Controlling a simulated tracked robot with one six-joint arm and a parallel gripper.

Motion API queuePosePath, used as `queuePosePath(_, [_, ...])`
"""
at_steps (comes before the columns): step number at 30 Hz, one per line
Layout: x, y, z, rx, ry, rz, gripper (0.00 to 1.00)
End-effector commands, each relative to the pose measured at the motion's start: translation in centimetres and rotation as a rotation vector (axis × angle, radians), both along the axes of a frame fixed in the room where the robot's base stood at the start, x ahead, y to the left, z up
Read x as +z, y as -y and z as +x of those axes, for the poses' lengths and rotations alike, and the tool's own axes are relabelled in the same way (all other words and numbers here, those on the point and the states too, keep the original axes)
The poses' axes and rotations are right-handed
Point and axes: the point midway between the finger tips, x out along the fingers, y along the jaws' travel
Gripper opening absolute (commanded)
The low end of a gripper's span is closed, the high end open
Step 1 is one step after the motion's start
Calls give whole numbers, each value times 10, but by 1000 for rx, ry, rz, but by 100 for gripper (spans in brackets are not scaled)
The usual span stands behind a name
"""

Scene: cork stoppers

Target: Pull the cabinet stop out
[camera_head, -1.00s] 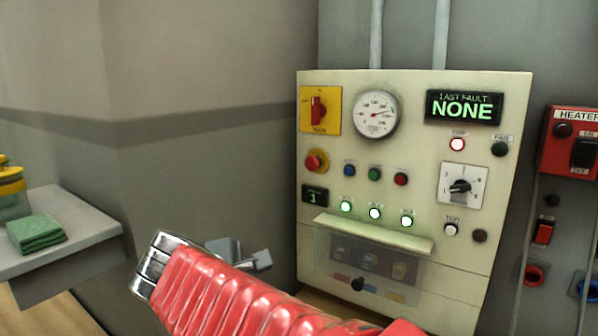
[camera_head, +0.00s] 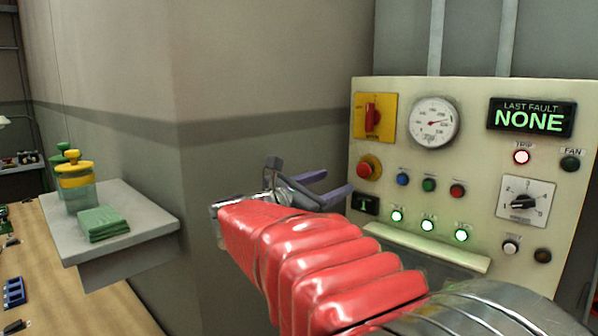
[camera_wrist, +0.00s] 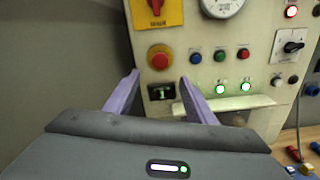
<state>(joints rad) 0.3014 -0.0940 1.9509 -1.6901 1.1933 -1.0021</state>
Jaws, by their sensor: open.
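The cabinet stop is a red mushroom button on a yellow collar (camera_head: 369,167), on the left side of the cream cabinet panel (camera_head: 480,110). It also shows in the wrist view (camera_wrist: 159,60), above a small dark display (camera_wrist: 161,92). My gripper (camera_head: 335,185) is open, its purple fingers pointing at the panel, just below and left of the stop in the head view. In the wrist view my gripper (camera_wrist: 160,80) has one finger on each side of the display, with the stop just above and between the tips. Nothing is between the fingers; the exact gap to the panel cannot be told.
A red switch on a yellow plate (camera_head: 374,117) sits above the stop, with a gauge (camera_head: 433,122) beside it. Blue, green and red buttons (camera_head: 429,185) are to its right. A ledge (camera_head: 425,246) juts out below. A shelf (camera_head: 150,218) with a green cloth stands left.

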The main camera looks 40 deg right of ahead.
Motion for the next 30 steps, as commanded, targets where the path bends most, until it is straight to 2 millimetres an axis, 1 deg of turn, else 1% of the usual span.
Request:
queuePosePath(5, [0,2,0,-1,1,1,50])
queuePosePath(11, [-1,16,1,-3,1,2,50])
queuePosePath(20, [-1,58,4,-5,1,2,50])
queuePosePath(30, [-1,110,9,-4,1,2,50])
